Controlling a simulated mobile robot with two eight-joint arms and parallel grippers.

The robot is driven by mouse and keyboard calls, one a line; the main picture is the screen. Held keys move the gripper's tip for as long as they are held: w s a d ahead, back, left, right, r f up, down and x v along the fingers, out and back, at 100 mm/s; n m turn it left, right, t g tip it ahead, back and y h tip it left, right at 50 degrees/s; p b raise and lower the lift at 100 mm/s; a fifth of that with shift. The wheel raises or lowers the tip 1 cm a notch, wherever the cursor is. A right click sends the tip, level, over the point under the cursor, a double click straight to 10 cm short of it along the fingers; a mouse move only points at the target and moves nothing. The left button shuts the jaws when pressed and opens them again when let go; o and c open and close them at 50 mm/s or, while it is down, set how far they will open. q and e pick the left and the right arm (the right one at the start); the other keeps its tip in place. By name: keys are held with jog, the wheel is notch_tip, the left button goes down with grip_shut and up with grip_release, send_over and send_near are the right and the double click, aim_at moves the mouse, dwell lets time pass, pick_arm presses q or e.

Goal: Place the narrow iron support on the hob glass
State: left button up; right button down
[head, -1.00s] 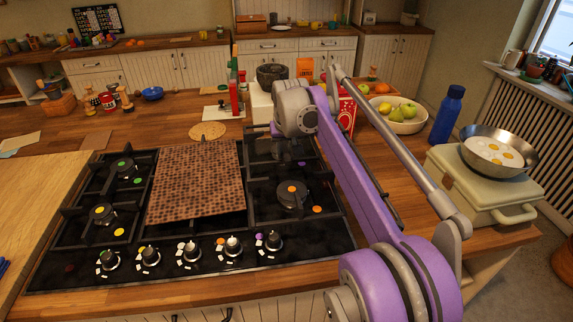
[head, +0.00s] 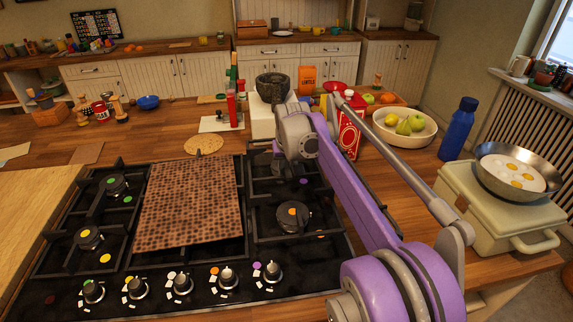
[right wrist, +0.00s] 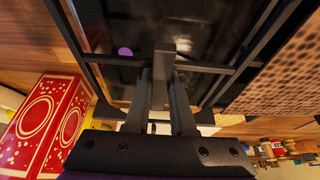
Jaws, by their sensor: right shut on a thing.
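The black hob glass (head: 200,262) lies in the worktop, its knobs along the front edge. It also shows in the right wrist view (right wrist: 122,22). My right gripper (right wrist: 163,60) is at the far right of the hob. It is shut on a dark bar of the narrow iron support (right wrist: 212,68), whose long black bars run over the glass beside a purple dot. In the head view my arm hides most of this grip. Whether the support touches the glass, I cannot tell. My left gripper is not in view.
A brown perforated plate (head: 190,203) covers the hob's middle. A red box (head: 350,135), a fruit bowl (head: 428,132) and a blue bottle (head: 458,130) stand right of my gripper. A mortar (head: 272,85) stands behind. Free wood lies behind the hob's left part.

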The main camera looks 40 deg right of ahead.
aim_at(288, 171)
jog(key=shift+f, duration=2.55)
jog(key=shift+f, duration=0.1)
jog(key=c, duration=0.8)
grip_release()
jog(key=shift+o, duration=0.2)
jog(key=v, duration=1.2)
jog(key=shift+s+p, duration=0.1)
jog(key=shift+p, duration=0.2)
